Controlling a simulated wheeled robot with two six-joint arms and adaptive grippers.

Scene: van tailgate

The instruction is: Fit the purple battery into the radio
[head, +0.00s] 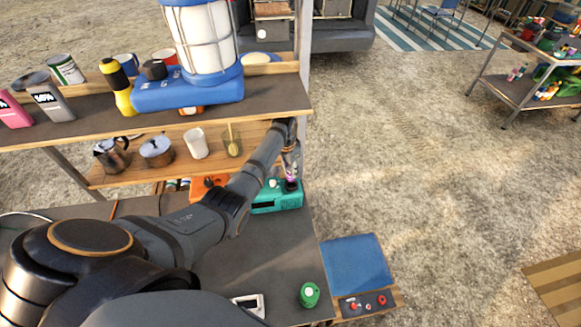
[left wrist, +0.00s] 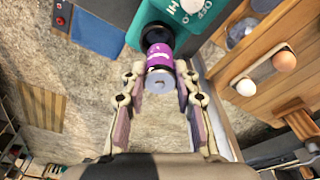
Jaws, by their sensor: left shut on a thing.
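The teal radio (head: 277,197) sits on the dark lower surface, and its corner with OFF/HI lettering shows in the left wrist view (left wrist: 133,38). The purple battery (left wrist: 159,54) has a pale metal end facing my wrist. Its far end is at a round black opening (left wrist: 157,33) in the radio; I cannot tell how far inside it is. My left gripper (left wrist: 160,78) is shut on the battery, with a finger on each side. In the head view my left gripper (head: 290,168) is above the radio's right end, with a bit of purple below it. My right gripper is not in view.
An upper shelf (head: 285,88) holds a blue lantern (head: 205,45) and several cans. The lower wooden shelf holds a pot (head: 157,150) and a white cup (head: 196,143). A green round object (head: 309,294) stands at the front right.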

